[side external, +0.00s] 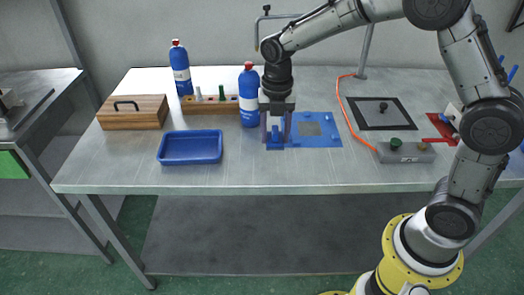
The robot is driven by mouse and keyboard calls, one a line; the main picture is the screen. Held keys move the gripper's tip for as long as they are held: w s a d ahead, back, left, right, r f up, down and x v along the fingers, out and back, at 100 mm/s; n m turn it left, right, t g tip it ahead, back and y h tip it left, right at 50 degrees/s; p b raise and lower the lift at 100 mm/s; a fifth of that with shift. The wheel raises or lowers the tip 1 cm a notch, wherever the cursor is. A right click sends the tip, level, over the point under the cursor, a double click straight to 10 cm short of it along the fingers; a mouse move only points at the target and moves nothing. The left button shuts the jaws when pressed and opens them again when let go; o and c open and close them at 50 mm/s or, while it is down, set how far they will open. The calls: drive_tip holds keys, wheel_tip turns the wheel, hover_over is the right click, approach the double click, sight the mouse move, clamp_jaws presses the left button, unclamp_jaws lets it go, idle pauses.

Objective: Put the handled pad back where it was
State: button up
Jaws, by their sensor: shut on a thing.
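My gripper (277,138) points straight down at the middle of the table. It is shut on a small blue piece, which looks like the handled pad (276,146), with an upright part between the fingers. I cannot tell whether the pad touches the table or the mat. The fingers partly hide it.
A blue bottle (249,98) stands close left of my gripper. Further left are a blue tray (191,148), a wooden rack (211,106), a second bottle (181,70) and a wooden handled box (133,113). Right are a black-framed plate (372,106), orange hose (346,112) and grey box (405,152).

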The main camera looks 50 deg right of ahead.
hover_over(262, 161)
wheel_tip(262, 161, down, 6)
drive_tip(key=shift+r, duration=0.25)
drive_tip(key=shift+f, duration=1.5)
drive_tip(key=shift+f, duration=0.1)
drive_tip(key=o, duration=1.2)
wheel_tip(262, 161, up, 12)
drive_tip(key=shift+d+r, duration=0.1)
drive_tip(key=shift+r, duration=0.15)
